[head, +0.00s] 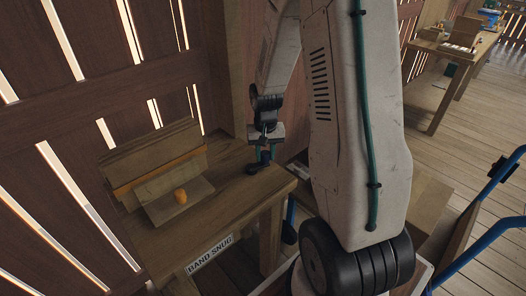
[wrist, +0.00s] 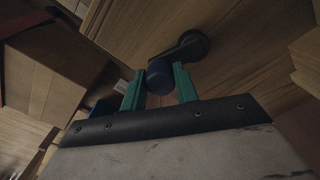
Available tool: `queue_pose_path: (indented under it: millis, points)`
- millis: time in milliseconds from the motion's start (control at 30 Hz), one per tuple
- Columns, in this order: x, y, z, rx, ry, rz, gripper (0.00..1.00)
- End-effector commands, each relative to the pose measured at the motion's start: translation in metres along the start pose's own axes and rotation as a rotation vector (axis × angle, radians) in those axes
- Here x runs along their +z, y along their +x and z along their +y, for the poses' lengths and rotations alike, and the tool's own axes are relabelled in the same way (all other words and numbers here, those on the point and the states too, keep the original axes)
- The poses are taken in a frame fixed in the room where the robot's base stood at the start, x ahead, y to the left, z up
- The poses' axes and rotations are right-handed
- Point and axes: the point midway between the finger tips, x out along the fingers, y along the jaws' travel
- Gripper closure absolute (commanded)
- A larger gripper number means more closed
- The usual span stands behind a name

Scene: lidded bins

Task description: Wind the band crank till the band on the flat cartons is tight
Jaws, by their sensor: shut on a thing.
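My gripper (head: 264,154) is over the right part of a wooden bench in the head view. In the wrist view its green fingers (wrist: 158,88) are shut on the blue knob (wrist: 159,75) of the band crank. The crank's dark arm (wrist: 178,52) runs from the knob to a round hub (wrist: 195,44) on the bench top. In the head view the crank (head: 253,168) shows dark and small below my gripper. The flat cartons (head: 150,152) lean at the bench's left, with an orange band (head: 160,173) across them. I cannot tell how tight the band is.
A small orange piece (head: 181,196) sits on the board in front of the cartons. A sign (head: 209,254) reading "BAND SNUG" is on the bench's front. A slatted wall (head: 60,110) stands close behind. Blue rails (head: 490,200) are at the right.

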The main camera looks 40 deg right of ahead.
Motion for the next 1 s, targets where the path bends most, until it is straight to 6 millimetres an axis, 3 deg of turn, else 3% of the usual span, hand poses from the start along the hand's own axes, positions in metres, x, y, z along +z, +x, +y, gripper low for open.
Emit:
queue_pose_path:
  millis: [600, 1000]
  points:
    - [0.026, -0.001, -0.001, -0.001, 0.532, 0.001, 0.93]
    - [0.033, -0.001, -0.004, -0.001, 0.687, 0.001, 0.93]
